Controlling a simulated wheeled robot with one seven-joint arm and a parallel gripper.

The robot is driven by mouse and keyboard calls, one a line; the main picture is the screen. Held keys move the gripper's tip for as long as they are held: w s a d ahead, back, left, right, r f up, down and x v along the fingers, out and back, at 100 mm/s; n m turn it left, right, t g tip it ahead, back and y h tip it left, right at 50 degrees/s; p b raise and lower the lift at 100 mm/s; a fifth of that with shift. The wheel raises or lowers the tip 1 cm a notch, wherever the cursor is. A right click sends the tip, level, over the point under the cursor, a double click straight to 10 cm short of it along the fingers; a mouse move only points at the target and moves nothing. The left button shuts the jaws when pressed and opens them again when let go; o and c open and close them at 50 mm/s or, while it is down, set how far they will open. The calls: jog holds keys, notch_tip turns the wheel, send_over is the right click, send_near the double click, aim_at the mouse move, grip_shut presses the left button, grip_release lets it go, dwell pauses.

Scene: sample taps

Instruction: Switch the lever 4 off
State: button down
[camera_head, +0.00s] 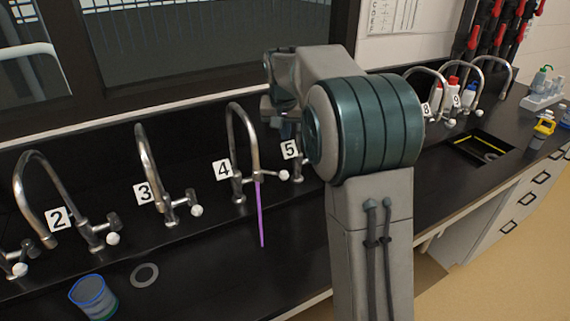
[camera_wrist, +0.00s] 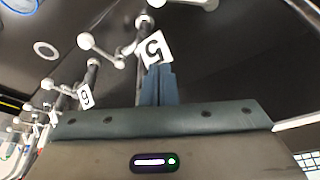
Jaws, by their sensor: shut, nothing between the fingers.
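Tap 4 is a curved metal spout (camera_head: 233,125) with its number tag 4 (camera_head: 222,168) on the left. A thin purple stream (camera_head: 261,215) falls from its mouth to the counter. Its lever ends in a white ball (camera_head: 285,174) and points sideways to the right, unlike the levers of taps 2 and 3. My gripper (camera_head: 272,112) is above and to the right of tap 4, close to tag 5 (camera_head: 290,149); my arm partly hides it. In the wrist view my fingers (camera_wrist: 160,80) are shut and empty, just below tag 5 (camera_wrist: 155,48).
Tap 3 (camera_head: 142,160) and tap 2 (camera_head: 35,190) stand to the left. A blue-rimmed cup (camera_head: 93,297) and a drain ring (camera_head: 145,275) are on the counter. Tag 6 (camera_wrist: 85,97) shows in the wrist view. Bottles (camera_head: 441,88) and a sink (camera_head: 487,150) are right.

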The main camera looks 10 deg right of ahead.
aim_at(271, 173)
jog(key=shift+w+f, duration=0.1)
jog(key=shift+f, duration=0.05)
notch_tip(271, 173, down, 10)
jog(key=p, duration=0.1)
jog(key=shift+s+p, duration=0.25)
jog(key=shift+p, duration=0.15)
dwell(0.4)
jog(key=shift+s+a, duration=0.1)
jog(key=shift+s, duration=0.05)
dwell(0.3)
